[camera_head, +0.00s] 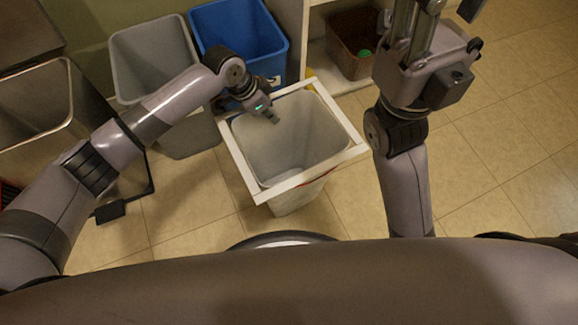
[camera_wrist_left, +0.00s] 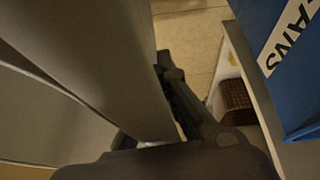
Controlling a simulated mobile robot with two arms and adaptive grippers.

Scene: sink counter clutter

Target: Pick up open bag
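A light grey, open-topped bag or liner (camera_head: 290,140) lines a bin with a square white rim (camera_head: 233,168) in the middle of the head view. Its mouth is open and it looks empty. My left gripper (camera_head: 272,117) is at the far left part of this rim, with its tip over the mouth. In the left wrist view, dark finger parts (camera_wrist_left: 180,100) show beside a grey wall; I cannot tell whether they hold the liner. My right gripper (camera_head: 425,22) is raised to the right of the bin, apart from it, its fingertips cut off by the top edge.
A grey bin (camera_head: 153,62) and a blue bin (camera_head: 240,38) stand behind my left gripper. The blue one shows "ANS" lettering in the left wrist view (camera_wrist_left: 290,35). A brown basket (camera_head: 350,45) sits on a shelf. Tiled floor at right is clear.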

